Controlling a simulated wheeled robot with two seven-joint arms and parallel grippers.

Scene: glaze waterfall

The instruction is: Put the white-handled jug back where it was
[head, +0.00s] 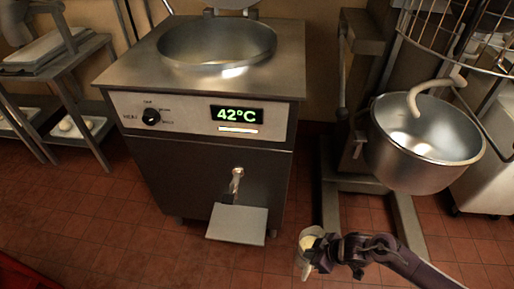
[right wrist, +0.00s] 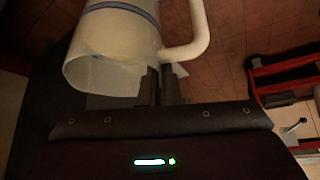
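The jug (head: 304,262) is held low in front of the steel cooker, at the bottom middle of the head view. It is pale and translucent, with something yellowish showing at its top. The right wrist view shows the jug's body (right wrist: 112,45) with a blue band and its white handle (right wrist: 198,30). My right gripper (head: 326,252) comes in from the right beside the jug. Its dark fingers (right wrist: 163,84) are close together at the handle and appear shut on it; the exact contact is partly hidden. My left gripper is not in view.
The cooker (head: 130,70) reads 42°C and has a tap (head: 236,180) above a small shelf (head: 238,223). A mixer bowl (head: 425,150) stands at the right. A metal rack (head: 50,75) stands left. A red object (head: 12,275) edges the lower left. Tiled floor between is clear.

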